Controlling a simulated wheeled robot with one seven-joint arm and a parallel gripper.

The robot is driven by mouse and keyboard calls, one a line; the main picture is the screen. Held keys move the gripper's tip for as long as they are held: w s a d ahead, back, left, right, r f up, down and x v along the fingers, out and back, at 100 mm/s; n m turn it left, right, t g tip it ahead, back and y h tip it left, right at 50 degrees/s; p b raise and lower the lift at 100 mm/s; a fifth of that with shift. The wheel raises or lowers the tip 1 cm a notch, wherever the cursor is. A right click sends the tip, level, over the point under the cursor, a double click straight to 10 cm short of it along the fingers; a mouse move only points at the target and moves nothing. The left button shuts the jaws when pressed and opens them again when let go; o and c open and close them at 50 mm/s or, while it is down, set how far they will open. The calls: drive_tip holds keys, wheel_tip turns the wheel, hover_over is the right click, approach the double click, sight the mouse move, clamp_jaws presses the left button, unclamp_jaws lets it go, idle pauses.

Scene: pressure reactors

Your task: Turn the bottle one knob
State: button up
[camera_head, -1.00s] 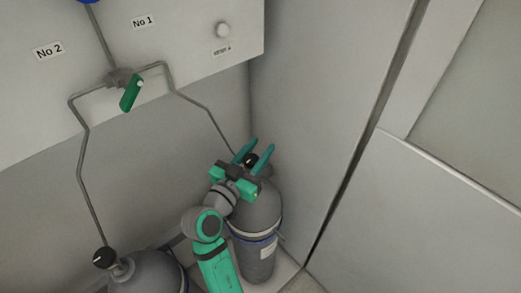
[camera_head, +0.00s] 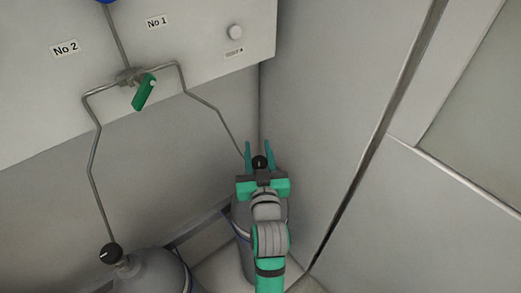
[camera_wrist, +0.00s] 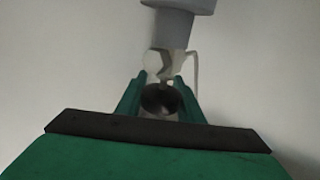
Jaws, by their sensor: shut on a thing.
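The bottle one knob (camera_head: 260,162) is a small round black knob on top of the grey right-hand bottle (camera_head: 243,243), below the No 1 pipe. My gripper (camera_head: 258,147) has its two green fingers on either side of the knob, shut on it. In the wrist view the dark knob (camera_wrist: 160,99) sits between the fingers. My arm hides much of the bottle. The knob's pointer mark cannot be made out.
A second bottle (camera_head: 150,272) with a black knob (camera_head: 110,253) stands at lower left. Grey pipes lead to a valve with a green handle (camera_head: 144,92) on the wall panel. A tall grey wall (camera_head: 330,110) stands close on the right.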

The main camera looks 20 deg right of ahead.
drive_tip(key=shift+s+a+f+n+g+y, duration=0.1)
drive_tip(key=shift+s+a+n+g+y, duration=0.45)
drive_tip(key=shift+n+g+y, duration=1.75)
drive_tip(key=shift+s+a+r+n+g+y, duration=0.15)
drive_tip(key=shift+a+n+g+y, duration=0.8)
drive_tip(key=shift+n+y, duration=2.65)
drive_tip(key=shift+s+a+f+n+g+y, duration=0.15)
drive_tip(key=shift+s+a+n+g+y, duration=0.45)
drive_tip(key=shift+n+g+y, duration=2.35)
drive_tip(key=m+t+y, duration=0.2)
drive_tip(key=shift+w+a+y, duration=0.15)
drive_tip(key=shift+a+y, duration=0.05)
drive_tip(key=shift+y, duration=0.15)
drive_tip(key=o, duration=1.1)
drive_tip(key=shift+c, duration=0.2)
